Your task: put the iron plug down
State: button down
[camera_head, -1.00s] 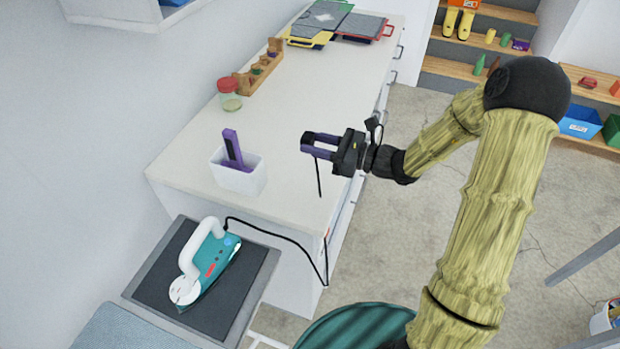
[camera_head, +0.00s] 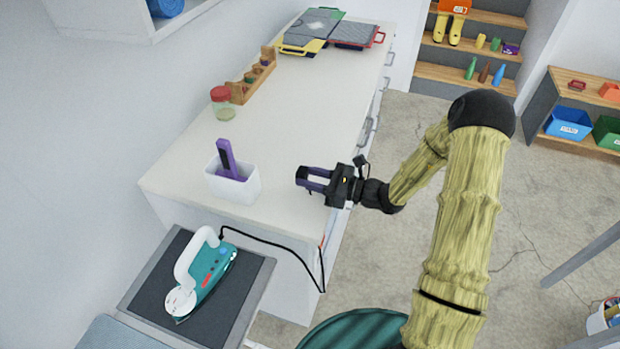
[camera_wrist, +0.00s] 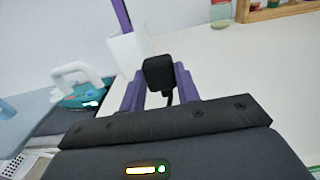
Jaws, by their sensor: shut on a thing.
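The iron plug (camera_wrist: 158,75) is a black block held between the purple fingers of my gripper in the wrist view, with a bit of its cord below it. My gripper (camera_head: 308,179) is shut on it, near the right edge of the white counter (camera_head: 290,110); I cannot tell whether the plug touches the top. The teal and white iron (camera_head: 205,272) rests on a dark grey board (camera_head: 240,300) at lower left. Its black cord (camera_head: 290,250) loops from the iron past the counter's near end.
A white holder (camera_head: 232,185) with a purple object (camera_head: 228,155) stands left of my gripper. A red-lidded jar (camera_head: 222,103) and a wooden rack (camera_head: 255,75) stand along the wall. Folders (camera_head: 325,30) lie at the far end. The middle of the counter is clear.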

jog(key=shift+f, duration=0.35)
jog(key=shift+f, duration=0.35)
jog(key=shift+s+f+b, duration=0.15)
jog(key=shift+f+b, duration=0.15)
jog(key=shift+b, duration=0.1)
